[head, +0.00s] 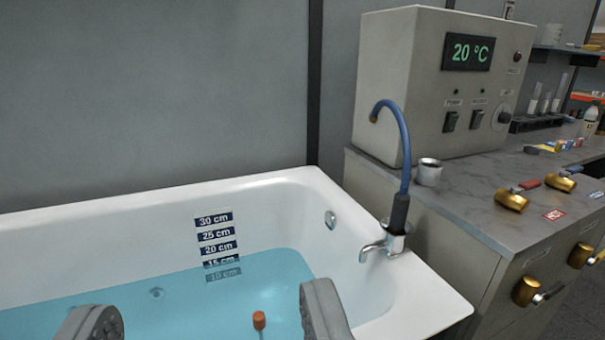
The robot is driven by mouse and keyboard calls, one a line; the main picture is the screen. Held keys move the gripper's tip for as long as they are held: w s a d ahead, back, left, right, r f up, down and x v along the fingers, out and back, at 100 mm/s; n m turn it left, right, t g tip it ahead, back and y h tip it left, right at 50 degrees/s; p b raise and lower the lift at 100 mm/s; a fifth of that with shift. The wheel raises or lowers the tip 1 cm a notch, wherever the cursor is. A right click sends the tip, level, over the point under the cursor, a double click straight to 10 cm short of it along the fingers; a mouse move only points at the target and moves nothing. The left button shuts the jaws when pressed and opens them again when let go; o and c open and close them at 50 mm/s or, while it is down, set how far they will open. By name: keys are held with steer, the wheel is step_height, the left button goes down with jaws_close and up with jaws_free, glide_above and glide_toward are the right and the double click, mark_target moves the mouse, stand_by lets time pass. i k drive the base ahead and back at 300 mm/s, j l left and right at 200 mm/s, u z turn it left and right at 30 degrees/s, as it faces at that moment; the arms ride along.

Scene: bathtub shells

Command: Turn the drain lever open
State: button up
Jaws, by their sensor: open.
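My gripper (210,318) is open and empty. Its two grey fingers show at the bottom edge, in front of the white bathtub (262,190). Blue water (185,308) stands in the tub near the 15 cm mark. A small orange-topped piece (259,320) stands between the fingers, close to the right one; its lower part is cut off. I cannot tell which lever is the drain lever.
A chrome tap (385,246) with a blue hose (403,140) rises at the tub's right corner. A control box (440,85) reading 20 °C stands on the grey counter (465,205). A metal cup (429,172) stands near it. A wall closes off the back.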

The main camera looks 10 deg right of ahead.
mark_target(553, 290)
steer(key=z, duration=1.55)
